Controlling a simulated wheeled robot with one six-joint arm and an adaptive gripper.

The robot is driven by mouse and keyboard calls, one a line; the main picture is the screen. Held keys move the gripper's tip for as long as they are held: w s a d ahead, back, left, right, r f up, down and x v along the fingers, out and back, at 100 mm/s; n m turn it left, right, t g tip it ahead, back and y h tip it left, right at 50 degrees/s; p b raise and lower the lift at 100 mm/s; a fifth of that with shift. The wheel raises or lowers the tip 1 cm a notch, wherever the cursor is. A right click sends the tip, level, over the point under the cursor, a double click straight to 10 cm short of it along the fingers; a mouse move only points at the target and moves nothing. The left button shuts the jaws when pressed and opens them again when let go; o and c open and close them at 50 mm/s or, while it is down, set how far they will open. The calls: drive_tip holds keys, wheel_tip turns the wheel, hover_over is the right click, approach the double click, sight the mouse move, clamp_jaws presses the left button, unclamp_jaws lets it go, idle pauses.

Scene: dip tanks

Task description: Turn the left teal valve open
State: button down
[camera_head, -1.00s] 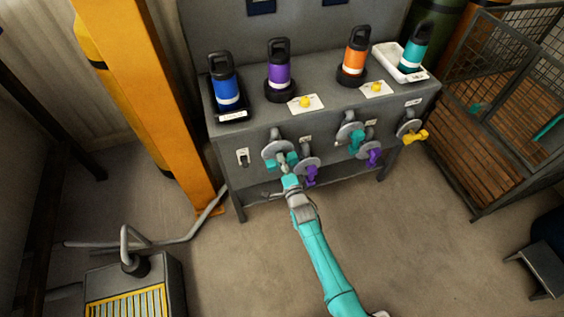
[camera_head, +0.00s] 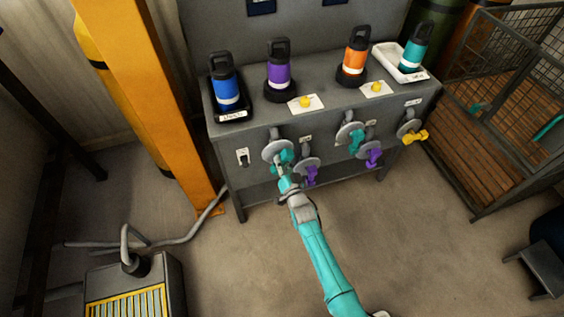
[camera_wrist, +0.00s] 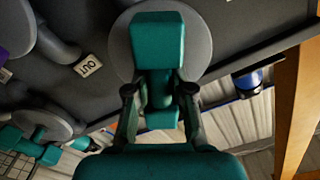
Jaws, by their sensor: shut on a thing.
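The left teal valve (camera_head: 288,156) sits on the front of the grey bench, with a round grey disc (camera_head: 272,152) behind its handle. In the wrist view the teal handle (camera_wrist: 158,48) stands upright in the picture across the grey disc (camera_wrist: 198,45). My gripper (camera_head: 281,172) is at this valve, and its two fingers (camera_wrist: 159,100) are closed around the handle's lower part. The arm and gripper partly cover the valve in the head view. A second teal valve (camera_head: 356,141) is further right on the same front.
Purple valves (camera_head: 311,174) (camera_head: 375,157) and a yellow valve (camera_head: 416,136) stick out nearby, one purple close to my gripper. Blue (camera_head: 226,88), purple (camera_head: 279,76), orange (camera_head: 353,62) and teal (camera_head: 411,56) bottles stand on the bench. An orange post (camera_head: 150,100) rises at left. Floor in front is clear.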

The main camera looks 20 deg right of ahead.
drive_tip(key=n, duration=0.5)
drive_tip(key=shift+n, duration=0.4)
idle(0.4)
drive_tip(key=c, duration=1)
unclamp_jaws()
drive_tip(key=shift+s, duration=0.15)
drive_tip(key=s, duration=1.1)
drive_tip(key=shift+s, duration=0.35)
